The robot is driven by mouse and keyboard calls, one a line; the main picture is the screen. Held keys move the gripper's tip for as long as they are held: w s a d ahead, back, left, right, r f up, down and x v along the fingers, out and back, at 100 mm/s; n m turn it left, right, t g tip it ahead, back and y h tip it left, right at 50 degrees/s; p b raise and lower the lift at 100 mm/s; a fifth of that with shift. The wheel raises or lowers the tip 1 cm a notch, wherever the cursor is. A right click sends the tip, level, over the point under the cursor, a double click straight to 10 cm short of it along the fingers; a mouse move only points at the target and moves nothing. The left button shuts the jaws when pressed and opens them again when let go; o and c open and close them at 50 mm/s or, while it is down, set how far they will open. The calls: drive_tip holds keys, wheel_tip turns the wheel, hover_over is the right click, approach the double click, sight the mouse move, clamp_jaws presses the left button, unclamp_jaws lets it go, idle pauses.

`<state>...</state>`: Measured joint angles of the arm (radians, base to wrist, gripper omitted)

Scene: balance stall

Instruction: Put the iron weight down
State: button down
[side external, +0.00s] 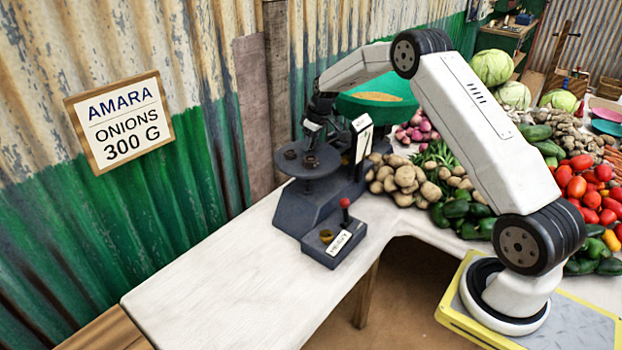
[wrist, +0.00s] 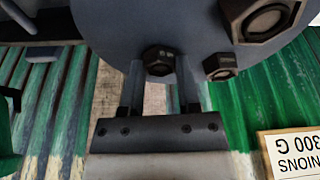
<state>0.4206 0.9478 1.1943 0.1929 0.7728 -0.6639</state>
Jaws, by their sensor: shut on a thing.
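My gripper (side external: 313,146) is over the round grey weight plate (side external: 302,170) of the balance. In the wrist view its two fingers (wrist: 160,74) are shut on a small dark hexagonal iron weight (wrist: 158,58). The weight is seen against the plate (wrist: 130,25); I cannot tell whether it touches it. A large hexagonal weight (wrist: 262,20) and a smaller one (wrist: 221,66) are on the plate beside it. The balance's green pan (side external: 365,112) is behind my arm, with brownish contents.
A dark box with a red-knobbed stick and a label reading "HEAVY" (side external: 337,242) stands in front of the balance. A sign reading "Amara onions 300 g" (side external: 120,122) is on the corrugated wall. Potatoes (side external: 402,177) and other vegetables crowd the right. The white tabletop (side external: 230,285) is clear at front left.

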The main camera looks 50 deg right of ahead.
drive_tip(key=shift+f, duration=0.15)
drive_tip(key=shift+c, duration=1.6)
unclamp_jaws()
drive_tip(key=v, duration=1.2)
drive_tip(key=s+a+f+m, duration=0.1)
drive_tip(key=s+a, duration=0.4)
drive_tip(key=a, duration=0.3)
drive_tip(key=s+a+f, duration=0.2)
drive_tip(key=s+a, duration=0.4)
drive_tip(key=a, duration=0.1)
drive_tip(key=s+a+f, duration=0.2)
drive_tip(key=s+a, duration=0.2)
drive_tip(key=s, duration=0.3)
drive_tip(key=s+a+f, duration=0.2)
drive_tip(key=s+a, duration=0.2)
drive_tip(key=s, duration=0.4)
drive_tip(key=shift+a+g, duration=0.25)
drive_tip(key=shift+g, duration=0.05)
